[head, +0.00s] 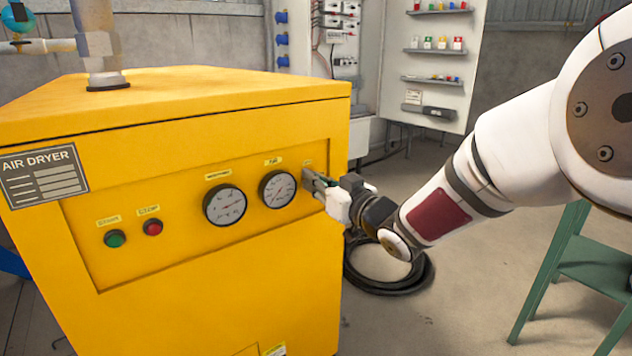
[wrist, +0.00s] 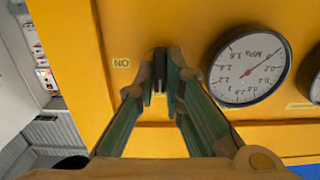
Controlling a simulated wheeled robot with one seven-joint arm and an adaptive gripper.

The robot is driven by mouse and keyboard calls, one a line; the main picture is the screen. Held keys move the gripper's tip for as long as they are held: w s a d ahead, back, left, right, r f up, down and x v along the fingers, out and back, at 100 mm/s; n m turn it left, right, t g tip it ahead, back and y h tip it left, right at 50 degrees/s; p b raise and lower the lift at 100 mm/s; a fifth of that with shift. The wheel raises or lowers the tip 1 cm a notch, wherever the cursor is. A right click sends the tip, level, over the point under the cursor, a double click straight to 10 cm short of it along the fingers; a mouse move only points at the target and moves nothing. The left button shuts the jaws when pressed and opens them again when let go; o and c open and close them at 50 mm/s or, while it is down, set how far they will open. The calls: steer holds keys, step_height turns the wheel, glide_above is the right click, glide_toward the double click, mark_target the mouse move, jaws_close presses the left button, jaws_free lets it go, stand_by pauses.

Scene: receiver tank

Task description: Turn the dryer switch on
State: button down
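The yellow air dryer (head: 210,130) fills the left and middle of the head view. Its dryer switch (wrist: 160,70) shows in the wrist view as a small dark upright piece, right of a small "ON" label that reads upside down there. My gripper (wrist: 160,85) points at the panel, with one fingertip close on each side of the switch. Whether the fingers touch it is too small to tell. In the head view my gripper (head: 315,182) is at the panel's right end and hides most of the switch.
Two round gauges (head: 225,205) (head: 277,189) sit left of my gripper. A green button (head: 115,239) and a red button (head: 153,228) are farther left. A coiled black hose (head: 400,280) lies on the floor. A green stool (head: 585,262) stands at right.

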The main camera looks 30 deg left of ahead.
steer(key=shift+m+p, duration=0.3)
steer(key=shift+p, duration=0.05)
steer(key=m+p, duration=0.2)
steer(key=m, duration=0.3)
steer(key=m+p, duration=0.3)
steer(key=m, duration=0.3)
steer(key=m+p, duration=0.3)
steer(key=m, duration=0.3)
steer(key=shift+w+d+f, duration=0.1)
steer(key=shift+w+f, duration=0.05)
steer(key=shift+f, duration=0.1)
stand_by(0.4)
steer(key=c, duration=1.7)
jaws_free()
steer(key=shift+d, duration=0.1)
